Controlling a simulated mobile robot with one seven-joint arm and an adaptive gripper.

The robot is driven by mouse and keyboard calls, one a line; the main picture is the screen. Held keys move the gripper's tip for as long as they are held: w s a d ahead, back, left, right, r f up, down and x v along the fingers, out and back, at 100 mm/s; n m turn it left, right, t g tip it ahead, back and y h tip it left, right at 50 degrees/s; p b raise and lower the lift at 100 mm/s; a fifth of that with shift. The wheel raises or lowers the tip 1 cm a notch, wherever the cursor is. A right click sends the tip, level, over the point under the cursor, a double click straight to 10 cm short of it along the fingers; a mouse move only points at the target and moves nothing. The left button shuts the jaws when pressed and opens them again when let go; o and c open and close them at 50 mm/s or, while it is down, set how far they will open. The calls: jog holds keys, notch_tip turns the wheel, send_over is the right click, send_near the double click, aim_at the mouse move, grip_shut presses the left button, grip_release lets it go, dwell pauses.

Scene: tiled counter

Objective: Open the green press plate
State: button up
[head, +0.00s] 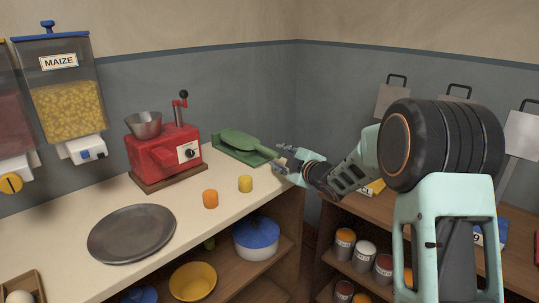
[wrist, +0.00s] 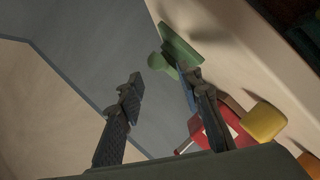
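The green press (head: 232,153) lies at the far right end of the counter, against the wall. Its upper plate (head: 238,140) lies low over the base, with a handle reaching right toward my gripper (head: 281,159). In the wrist view my gripper (wrist: 162,77) is open, its two fingers spread apart. The press (wrist: 180,46) shows beyond the right finger, and a rounded green handle end (wrist: 160,62) shows between the fingertips. Nothing is visibly gripped, and I cannot tell whether a finger touches the handle.
A red machine (head: 173,150) with a metal bowl stands left of the press. An orange block (head: 210,199) and a yellow block (head: 245,184) sit in front. A grey plate (head: 131,232) lies nearer. A lower shelf unit (head: 345,208) with cans stands at right.

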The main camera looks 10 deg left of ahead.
aim_at(274, 154)
jog(key=x, duration=0.7)
jog(key=shift+w+b, duration=0.15)
jog(key=shift+b, duration=0.2)
jog(key=shift+c, duration=0.3)
grip_shut()
